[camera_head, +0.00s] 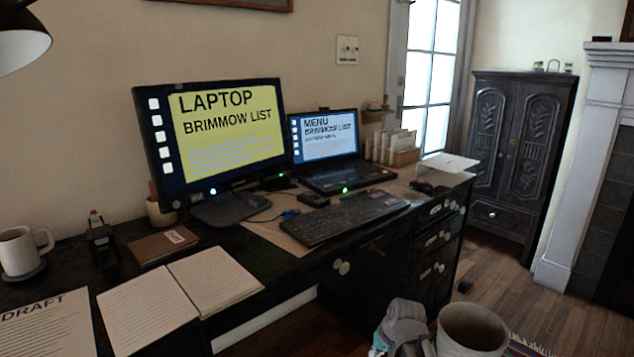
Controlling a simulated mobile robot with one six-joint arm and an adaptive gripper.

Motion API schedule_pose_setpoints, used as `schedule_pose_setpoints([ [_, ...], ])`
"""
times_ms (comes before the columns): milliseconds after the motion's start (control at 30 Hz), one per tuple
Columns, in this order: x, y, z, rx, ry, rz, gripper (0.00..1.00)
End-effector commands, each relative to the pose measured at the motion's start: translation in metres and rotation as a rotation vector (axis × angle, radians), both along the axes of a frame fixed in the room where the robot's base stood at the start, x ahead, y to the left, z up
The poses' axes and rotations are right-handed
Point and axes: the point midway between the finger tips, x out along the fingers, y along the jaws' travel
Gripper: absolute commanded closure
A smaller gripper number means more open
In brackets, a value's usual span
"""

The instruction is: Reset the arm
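A light grey, jointed shape with a bit of teal shows at the bottom edge, right of centre, in the head view. It looks like part of my own arm, cut off by the frame. No gripper fingers can be made out, so I cannot see whether my gripper holds anything. The task names no other object.
A dark desk (75,262) carries a monitor (215,135), laptop (326,140), keyboard (345,217), open notebook (180,298) and white mug (20,252). A round, open-topped bin (470,335) stands at the bottom right.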

Motion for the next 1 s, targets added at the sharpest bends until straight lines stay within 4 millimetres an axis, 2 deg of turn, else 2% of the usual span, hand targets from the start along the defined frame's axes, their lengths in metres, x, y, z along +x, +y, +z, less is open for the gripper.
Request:
schedule_pose_setpoints([
  [33,-0.016,0.000,0.003,-0.038,0.034,0.018,1.00],
  [100,-0.031,-0.003,0.003,-0.084,0.076,0.036,1.00],
  [467,-0.092,-0.018,0.010,-0.280,0.249,0.090,1.00],
  [833,-0.088,-0.018,0.045,-0.273,0.243,0.087,1.00],
  [1000,-0.087,-0.018,0.070,-0.273,0.243,0.087,1.00],
])
